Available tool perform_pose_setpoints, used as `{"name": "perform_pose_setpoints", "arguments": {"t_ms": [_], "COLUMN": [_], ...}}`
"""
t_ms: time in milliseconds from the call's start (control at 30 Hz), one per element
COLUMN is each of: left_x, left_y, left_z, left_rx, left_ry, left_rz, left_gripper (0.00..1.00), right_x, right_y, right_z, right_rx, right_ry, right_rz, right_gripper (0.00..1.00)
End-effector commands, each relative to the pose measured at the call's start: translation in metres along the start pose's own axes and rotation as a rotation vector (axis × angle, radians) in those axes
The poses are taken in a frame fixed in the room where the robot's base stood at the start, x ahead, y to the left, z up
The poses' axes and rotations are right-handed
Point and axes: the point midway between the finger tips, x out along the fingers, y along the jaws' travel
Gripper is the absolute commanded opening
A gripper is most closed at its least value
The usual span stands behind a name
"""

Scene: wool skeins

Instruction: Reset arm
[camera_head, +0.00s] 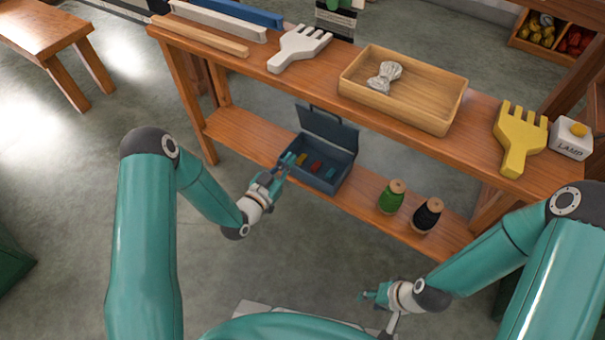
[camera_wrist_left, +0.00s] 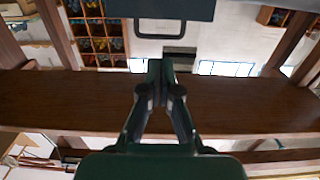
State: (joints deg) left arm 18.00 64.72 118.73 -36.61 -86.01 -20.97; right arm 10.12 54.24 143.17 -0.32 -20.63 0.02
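My left gripper (camera_head: 286,162) is beside the left front edge of an open dark blue-grey case (camera_head: 335,178) on the lower shelf. In the left wrist view, its fingers (camera_wrist_left: 161,68) come together at the tips and look shut, with nothing visible between them. A dark panel with a handle, which looks like part of the case (camera_wrist_left: 160,10), shows at the top of that view. My right gripper (camera_head: 372,295) is low at the front, away from the shelf and apart from any object. It is too small to tell whether it is open or shut.
The case holds several small coloured pieces. Green (camera_head: 391,197) and black (camera_head: 427,215) spools stand right of it on the lower shelf (camera_head: 240,138). The upper shelf bears a wooden tray (camera_head: 433,122) with a grey skein (camera_head: 385,76), a white fork (camera_head: 299,47) and a yellow fork (camera_head: 519,140).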

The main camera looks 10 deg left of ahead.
Motion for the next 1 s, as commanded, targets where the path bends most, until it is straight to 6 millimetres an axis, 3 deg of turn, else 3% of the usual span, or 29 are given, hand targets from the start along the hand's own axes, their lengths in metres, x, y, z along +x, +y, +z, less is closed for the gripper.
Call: {"name": "perform_pose_setpoints", "arguments": {"t_ms": [500, 667, 733, 833, 1000], "left_x": [-0.001, 0.005, -0.003, -0.029, -0.11], "left_y": [0.001, 0.015, 0.027, 0.043, 0.075], "left_z": [-0.001, -0.024, -0.011, 0.026, 0.091], "left_rx": [0.001, 0.013, -0.016, -0.101, -0.311], "left_ry": [0.002, 0.02, -0.099, -0.348, -0.818], "left_rz": [0.002, 0.03, 0.028, 0.021, -0.02], "left_gripper": [0.0, 0.0, 0.0, 0.0, 0.0], "right_x": [0.0, 0.0, 0.0, 0.0, 0.0], "right_y": [0.0, 0.0, 0.0, 0.0, 0.0], "right_z": [0.0, 0.0, 0.0, 0.0, 0.0], "right_rx": [0.0, 0.0, 0.0, 0.0, 0.0], "right_ry": [0.0, 0.0, 0.0, 0.0, 0.0], "right_rz": [0.0, 0.0, 0.0, 0.0, 0.0], "right_gripper": [0.4, 0.4, 0.4, 0.4, 0.4]}}
